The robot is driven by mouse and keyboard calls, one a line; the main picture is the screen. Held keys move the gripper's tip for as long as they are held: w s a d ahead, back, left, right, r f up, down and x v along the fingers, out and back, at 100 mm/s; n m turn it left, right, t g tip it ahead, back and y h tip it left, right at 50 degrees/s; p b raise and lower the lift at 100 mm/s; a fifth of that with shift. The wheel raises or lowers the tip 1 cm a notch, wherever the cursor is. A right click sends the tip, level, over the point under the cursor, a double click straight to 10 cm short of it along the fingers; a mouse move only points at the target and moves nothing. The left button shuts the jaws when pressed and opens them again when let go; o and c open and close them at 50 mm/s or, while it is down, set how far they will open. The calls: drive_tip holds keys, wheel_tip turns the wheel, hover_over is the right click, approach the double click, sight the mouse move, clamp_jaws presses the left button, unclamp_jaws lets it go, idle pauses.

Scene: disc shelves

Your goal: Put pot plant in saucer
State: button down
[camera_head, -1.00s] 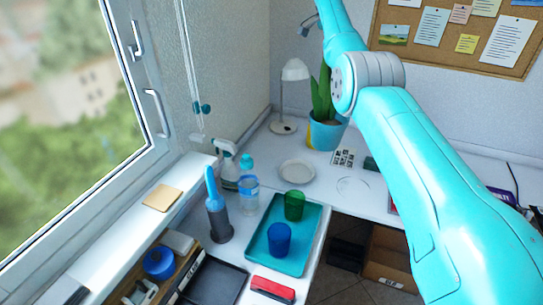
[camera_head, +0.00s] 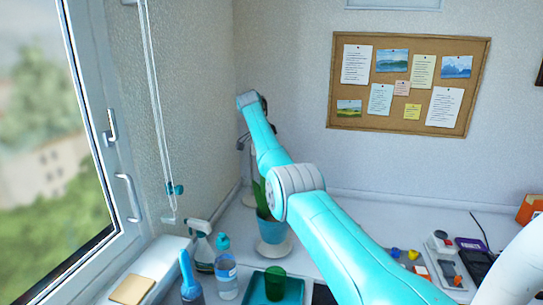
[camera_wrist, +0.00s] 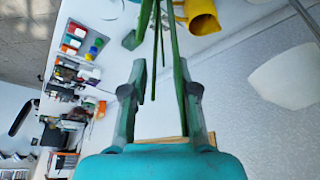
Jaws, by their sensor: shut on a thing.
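The pot plant (camera_head: 273,232) is a light teal pot with tall green leaves, standing upright at the back of the desk in the head view. Its green leaves (camera_wrist: 165,50) also show in the wrist view. The white saucer (camera_head: 271,250) shows as a rim directly below the pot; I cannot tell whether they touch. My gripper (camera_wrist: 160,85) is shut on the pot plant, with a finger on each side of the leaves. In the head view my arm hides the gripper and part of the leaves.
A spray bottle (camera_head: 203,245), a water bottle (camera_head: 226,270) and a green cup (camera_head: 275,284) stand to the front and left. Small items and a purple device (camera_head: 470,243) lie on the right.

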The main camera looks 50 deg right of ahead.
drive_tip(key=shift+d+f, duration=0.1)
drive_tip(key=shift+f, duration=2.65)
drive_tip(key=c, duration=0.9)
unclamp_jaws()
drive_tip(key=shift+s+f, duration=0.1)
drive_tip(key=shift+f, duration=0.1)
drive_tip(key=shift+r, duration=0.1)
drive_tip(key=v, duration=1.2)
